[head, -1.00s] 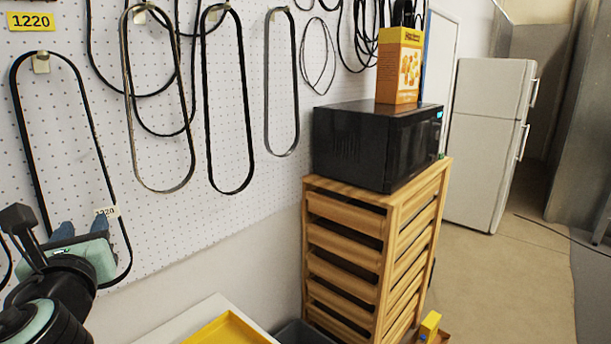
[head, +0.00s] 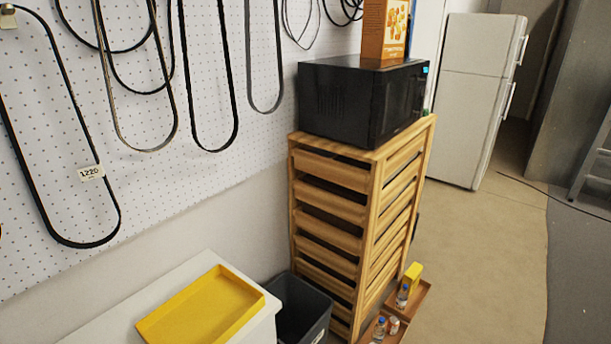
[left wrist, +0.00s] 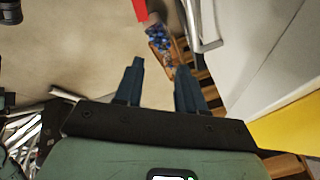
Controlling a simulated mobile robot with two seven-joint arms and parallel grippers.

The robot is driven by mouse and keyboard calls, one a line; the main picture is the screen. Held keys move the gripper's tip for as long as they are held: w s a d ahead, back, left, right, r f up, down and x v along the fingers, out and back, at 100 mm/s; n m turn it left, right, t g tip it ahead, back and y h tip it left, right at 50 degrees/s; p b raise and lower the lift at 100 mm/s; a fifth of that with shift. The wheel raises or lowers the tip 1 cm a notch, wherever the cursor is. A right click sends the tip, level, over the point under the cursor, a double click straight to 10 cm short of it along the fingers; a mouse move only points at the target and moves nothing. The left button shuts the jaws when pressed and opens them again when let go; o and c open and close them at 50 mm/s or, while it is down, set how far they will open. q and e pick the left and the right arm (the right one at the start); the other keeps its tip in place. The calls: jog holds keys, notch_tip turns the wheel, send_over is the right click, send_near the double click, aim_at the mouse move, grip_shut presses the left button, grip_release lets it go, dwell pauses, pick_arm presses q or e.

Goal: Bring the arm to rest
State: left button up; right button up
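My left gripper (left wrist: 160,66) shows in the left wrist view with its two dark blue fingers apart and nothing seen between them. It hangs over a beige floor. Beyond its fingertips are a red object (left wrist: 140,9) and a clear item with blue parts (left wrist: 158,37), too blurred to name. Neither of my arms shows in the head view now. My right gripper is in neither view.
Black belts hang on the pegboard (head: 225,165). A yellow tray (head: 205,312) lies on a white surface, beside a dark bin (head: 290,300). A wooden drawer unit (head: 330,207) carries a microwave (head: 340,100). Bottles stand in low wooden trays (head: 418,299). Open floor (head: 480,270) lies right.

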pick_arm(q)
jog(key=s+d+f+n+g, duration=0.2)
jog(key=s+f+n, duration=0.7)
jog(key=s, duration=0.4)
jog(key=s+d+f+n+g, duration=0.2)
jog(key=s+f+n+g, duration=0.1)
jog(key=s+f+n, duration=0.6)
jog(key=s, duration=0.4)
jog(key=shift+d+f+h, duration=0.2)
jog(key=shift+h, duration=0.1)
dwell(1.3)
